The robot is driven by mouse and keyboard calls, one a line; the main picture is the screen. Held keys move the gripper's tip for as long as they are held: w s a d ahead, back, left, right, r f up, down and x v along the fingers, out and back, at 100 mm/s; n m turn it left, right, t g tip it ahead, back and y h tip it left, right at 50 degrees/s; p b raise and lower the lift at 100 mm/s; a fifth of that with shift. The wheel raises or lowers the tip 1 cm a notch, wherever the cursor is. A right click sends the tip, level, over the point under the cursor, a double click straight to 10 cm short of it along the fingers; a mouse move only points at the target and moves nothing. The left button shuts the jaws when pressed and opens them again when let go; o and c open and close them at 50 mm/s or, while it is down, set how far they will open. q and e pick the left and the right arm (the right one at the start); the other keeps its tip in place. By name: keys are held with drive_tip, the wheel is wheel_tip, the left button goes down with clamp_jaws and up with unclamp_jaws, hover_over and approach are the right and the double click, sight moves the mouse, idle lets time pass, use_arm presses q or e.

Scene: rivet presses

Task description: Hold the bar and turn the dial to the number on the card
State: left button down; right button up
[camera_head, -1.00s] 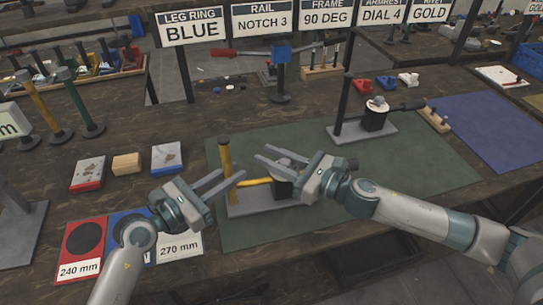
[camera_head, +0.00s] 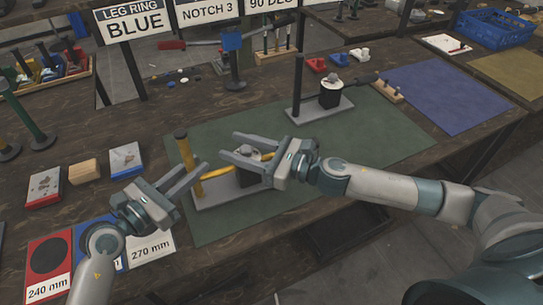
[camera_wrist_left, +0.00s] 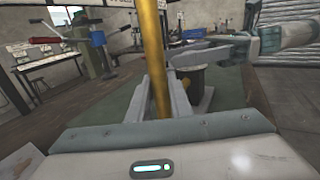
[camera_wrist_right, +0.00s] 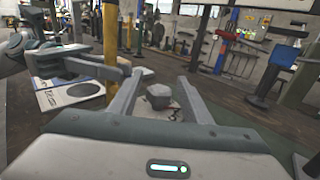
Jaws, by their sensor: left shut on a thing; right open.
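An upright yellow bar (camera_head: 187,160) with a dark top stands on a grey base plate (camera_head: 215,195) on the green mat. My left gripper (camera_head: 190,171) is shut on this bar, which also rises between its fingers in the left wrist view (camera_wrist_left: 156,60). Beside the bar is a black body with a grey dial knob (camera_head: 247,150). My right gripper (camera_head: 230,145) is open above this body. In the right wrist view the knob (camera_wrist_right: 158,96) lies between its fingers, apart from them. The dial's numbers are not readable.
A second press (camera_head: 328,95) with a black post stands behind on the mat. Cards reading BLUE (camera_head: 135,24) and NOTCH 3 (camera_head: 207,10) stand at the back. The blue mat (camera_head: 440,95) is clear.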

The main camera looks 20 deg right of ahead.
drive_tip(key=v, duration=1)
drive_tip(key=shift+o, duration=0.4)
idle(0.5)
